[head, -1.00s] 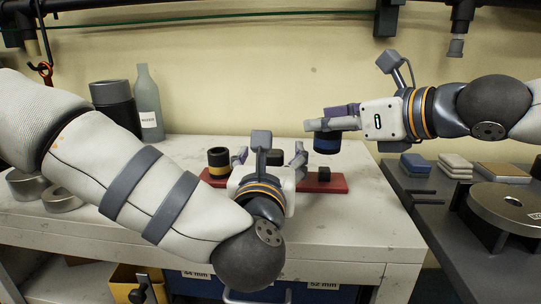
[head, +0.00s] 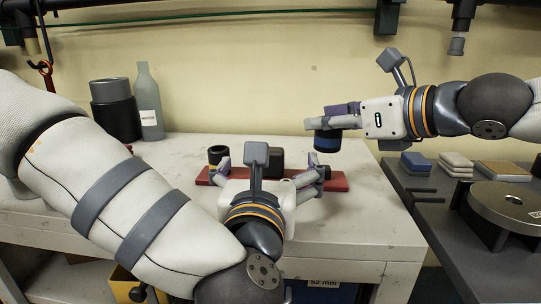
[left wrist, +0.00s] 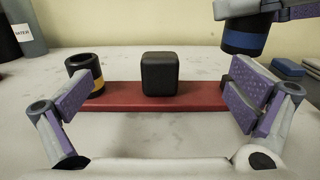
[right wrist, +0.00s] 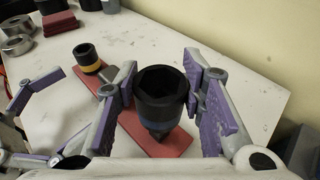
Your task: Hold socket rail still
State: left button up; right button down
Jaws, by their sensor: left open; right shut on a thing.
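The red socket rail (head: 338,184) lies on the white bench, carrying a black block (head: 275,158) at its middle and a black socket with a yellow band (left wrist: 82,78) at its left end. My left gripper (head: 270,170) is open in front of the rail. In the left wrist view its fingers stand wide apart, with the block between them and the rail (left wrist: 120,97) running across. My right gripper (head: 322,122) is shut on a black socket with a blue band (head: 327,142), held above the rail's right part. Contact between left fingers and rail cannot be told.
A grey bottle (head: 149,102) and stacked dark cylinders (head: 115,108) stand at the back left. A dark side table (head: 425,205) at right holds blue and pale blocks and a round metal plate (head: 515,203). The bench front right is clear.

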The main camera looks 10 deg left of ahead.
pick_arm(q)
jog(key=s, duration=0.7)
jog(key=shift+s+r, duration=0.25)
jog(key=shift+r, duration=0.15)
notch_tip(320, 180, up, 7)
jog(key=w+t, duration=0.1)
jog(key=shift+w+r, duration=0.15)
jog(key=shift+w, duration=0.1)
jog(key=shift+g, duration=0.5)
jog(key=f, duration=0.5)
jog(key=s+f, duration=0.1)
jog(key=f, duration=0.2)
